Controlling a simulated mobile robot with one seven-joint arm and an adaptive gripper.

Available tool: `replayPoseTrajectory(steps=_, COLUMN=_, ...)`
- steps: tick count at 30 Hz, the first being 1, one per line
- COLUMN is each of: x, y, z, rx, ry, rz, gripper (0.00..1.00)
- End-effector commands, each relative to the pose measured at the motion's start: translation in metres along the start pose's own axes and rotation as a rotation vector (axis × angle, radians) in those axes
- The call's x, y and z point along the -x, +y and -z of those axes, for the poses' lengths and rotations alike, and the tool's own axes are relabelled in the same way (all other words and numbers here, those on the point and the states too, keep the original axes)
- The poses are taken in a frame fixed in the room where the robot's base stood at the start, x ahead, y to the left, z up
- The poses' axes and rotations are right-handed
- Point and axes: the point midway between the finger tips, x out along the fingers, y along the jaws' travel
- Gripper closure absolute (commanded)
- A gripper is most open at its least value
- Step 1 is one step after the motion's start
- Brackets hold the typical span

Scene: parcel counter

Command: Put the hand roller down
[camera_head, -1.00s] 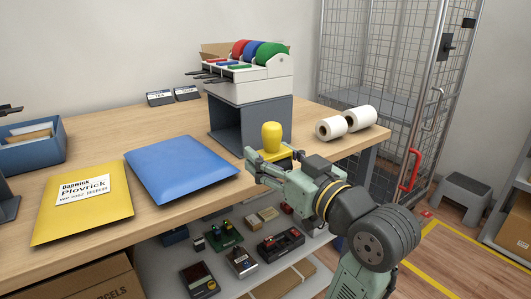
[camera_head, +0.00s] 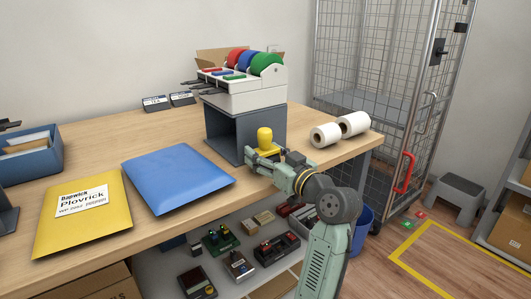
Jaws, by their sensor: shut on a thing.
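The hand roller (camera_head: 265,135) shows as a yellow rounded handle standing upright, with some yellow lower down by the fingers. My gripper (camera_head: 261,156) is shut on it from the front right, near the front edge of the wooden counter (camera_head: 112,140). The roller is just in front of the grey stand under the tape dispenser. Its lower part is hidden by the fingers, and I cannot tell whether it touches the counter.
The tape dispenser (camera_head: 243,97) stands on its grey stand (camera_head: 222,136). Two white rolls (camera_head: 325,135) lie to the right. A blue mailer (camera_head: 177,178) and a yellow mailer (camera_head: 82,213) lie to the left. A shelf below holds several small devices (camera_head: 276,247).

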Motion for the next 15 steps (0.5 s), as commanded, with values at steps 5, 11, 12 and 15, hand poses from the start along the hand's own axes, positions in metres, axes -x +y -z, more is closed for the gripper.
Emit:
replayPoseTrajectory(steps=5, x=0.0005, y=-0.0003, z=-0.0015, rx=0.003, ry=0.002, rz=0.0, gripper=0.75)
replayPoseTrajectory(steps=11, x=0.0006, y=-0.0003, z=-0.0054, rx=0.002, ry=0.001, rz=0.0, gripper=0.75)
replayPoseTrajectory(steps=12, x=0.0006, y=-0.0003, z=-0.0068, rx=0.002, ry=0.001, rz=0.0, gripper=0.75)
replayPoseTrajectory(steps=15, x=0.0007, y=-0.0003, z=-0.0101, rx=0.002, ry=0.001, rz=0.0, gripper=0.75)
